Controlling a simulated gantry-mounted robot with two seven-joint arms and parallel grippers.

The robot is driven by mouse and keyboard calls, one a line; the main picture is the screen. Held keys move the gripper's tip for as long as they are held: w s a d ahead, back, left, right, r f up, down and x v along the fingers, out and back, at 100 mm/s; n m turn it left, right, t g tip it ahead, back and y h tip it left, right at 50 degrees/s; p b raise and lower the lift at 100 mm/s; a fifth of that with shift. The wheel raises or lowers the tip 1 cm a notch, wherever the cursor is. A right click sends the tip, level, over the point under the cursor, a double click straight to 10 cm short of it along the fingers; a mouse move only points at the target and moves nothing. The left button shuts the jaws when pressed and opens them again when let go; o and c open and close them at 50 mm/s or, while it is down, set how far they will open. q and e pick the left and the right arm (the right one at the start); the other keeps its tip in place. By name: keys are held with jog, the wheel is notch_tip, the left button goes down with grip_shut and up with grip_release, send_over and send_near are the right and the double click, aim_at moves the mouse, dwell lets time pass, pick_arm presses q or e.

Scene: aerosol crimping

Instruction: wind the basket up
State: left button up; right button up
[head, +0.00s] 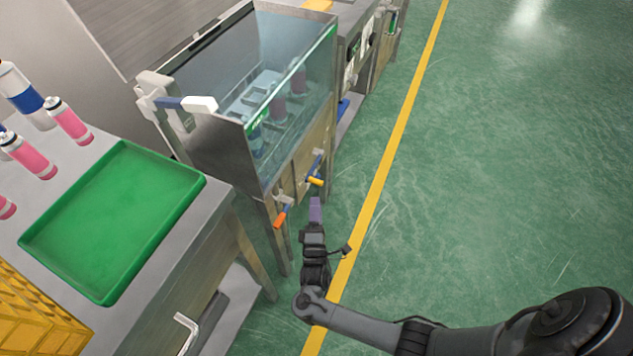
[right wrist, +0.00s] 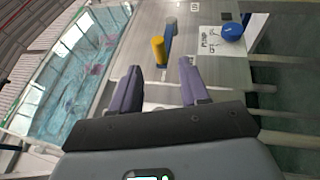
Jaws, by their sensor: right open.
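The basket (head: 277,112) is inside a glass-walled water tank (head: 235,138) and holds several pink and blue cans. A crank with a yellow grip (head: 316,181) on a blue arm is on the tank's steel front; its yellow grip (right wrist: 158,50) also shows in the right wrist view, ahead of my fingers. My right gripper (head: 315,210) is open and empty, with purple fingers, just below and in front of the crank; in the right wrist view its fingertips (right wrist: 160,75) are spread apart, not touching the grip. My left gripper is not in view.
An orange-ended lever (head: 280,218) sticks out at the tank's lower front. A white handle (head: 200,104) is at its top left. A bench with a green tray (head: 125,222) is left. The floor at right is clear.

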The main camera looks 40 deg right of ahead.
aim_at(316, 180)
jog(key=b+x, duration=0.2)
jog(key=x, duration=0.6)
jog(key=shift+w+d, duration=0.1)
jog(key=shift+w+d, duration=0.1)
grip_shut()
